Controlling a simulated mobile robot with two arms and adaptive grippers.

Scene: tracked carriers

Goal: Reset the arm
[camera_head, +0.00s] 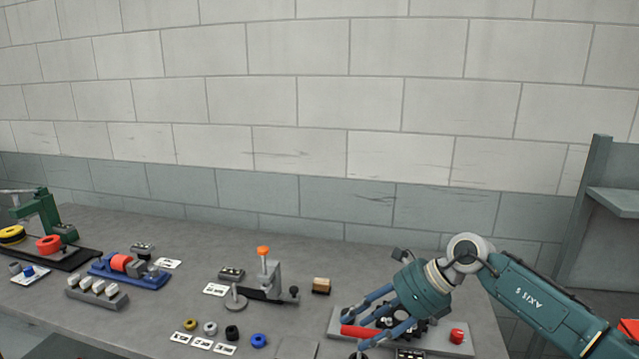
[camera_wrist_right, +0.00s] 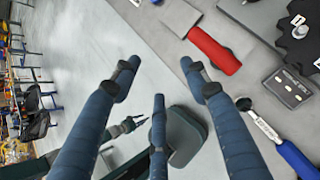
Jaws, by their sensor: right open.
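My right arm comes in from the right in the head view. Its teal gripper (camera_head: 358,330) points left and down over the right end of the bench, and its blue fingers are spread open. A red handle (camera_head: 359,331) lies by the fingers. In the right wrist view the three fingers of the right gripper (camera_wrist_right: 160,78) stand apart with nothing held between them. The red handle (camera_wrist_right: 213,50) shows there beyond the fingertips, apparently clear of them. My left gripper does not show in the head view.
A grey base plate (camera_head: 437,343) with a red button (camera_head: 457,336) lies under the gripper. The bench also holds a wooden block (camera_head: 321,286), an orange-knobbed fixture (camera_head: 263,251), a blue-based fixture (camera_head: 155,278) and a green press (camera_head: 40,215). A shelf unit (camera_head: 590,215) stands at the right.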

